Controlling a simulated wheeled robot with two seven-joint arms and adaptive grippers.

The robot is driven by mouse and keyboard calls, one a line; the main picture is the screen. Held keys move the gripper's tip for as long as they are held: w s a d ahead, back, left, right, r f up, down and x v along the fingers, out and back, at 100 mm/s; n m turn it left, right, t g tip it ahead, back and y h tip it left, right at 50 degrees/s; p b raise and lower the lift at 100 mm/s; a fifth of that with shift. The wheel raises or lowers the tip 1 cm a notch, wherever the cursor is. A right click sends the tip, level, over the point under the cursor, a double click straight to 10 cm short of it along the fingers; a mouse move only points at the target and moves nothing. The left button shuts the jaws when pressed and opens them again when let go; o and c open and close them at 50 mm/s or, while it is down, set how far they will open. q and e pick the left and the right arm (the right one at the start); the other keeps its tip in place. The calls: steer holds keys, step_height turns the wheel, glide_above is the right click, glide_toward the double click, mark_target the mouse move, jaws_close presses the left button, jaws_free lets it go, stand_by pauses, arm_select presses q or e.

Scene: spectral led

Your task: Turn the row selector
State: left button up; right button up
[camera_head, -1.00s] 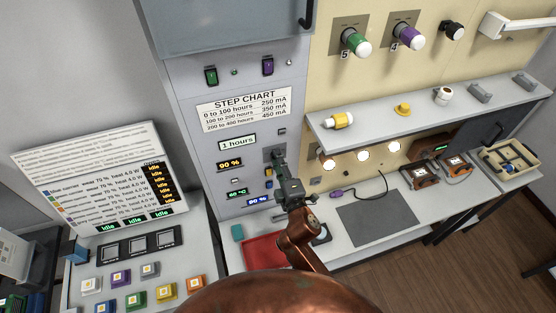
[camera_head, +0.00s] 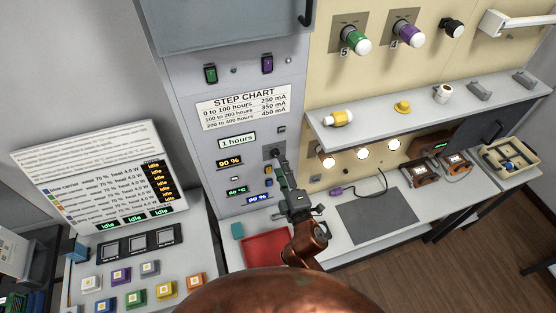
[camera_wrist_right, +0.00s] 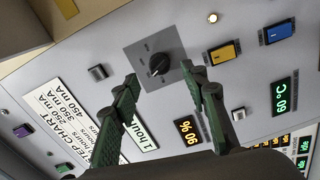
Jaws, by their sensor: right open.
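The row selector (camera_head: 275,152) is a dark rotary knob on a dark square plate on the grey panel, below and right of the "1 hours" display. In the right wrist view the knob (camera_wrist_right: 159,64) shows plainly, with a white pointer mark and small marks around it. My right gripper (camera_head: 283,170) is just in front of and below the knob in the head view. In the wrist view its two green fingers (camera_wrist_right: 159,77) are spread apart with nothing between them, apart from the panel. My left gripper is in neither view.
Beside the knob are a grey button (camera_wrist_right: 97,72), a yellow switch (camera_wrist_right: 223,52) and a blue switch (camera_wrist_right: 279,33). The "90 %" display (camera_head: 229,163) is left of the knob. A red tray (camera_head: 268,249) lies on the bench below; a shelf (camera_head: 430,115) juts out at right.

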steer(key=v, duration=0.7)
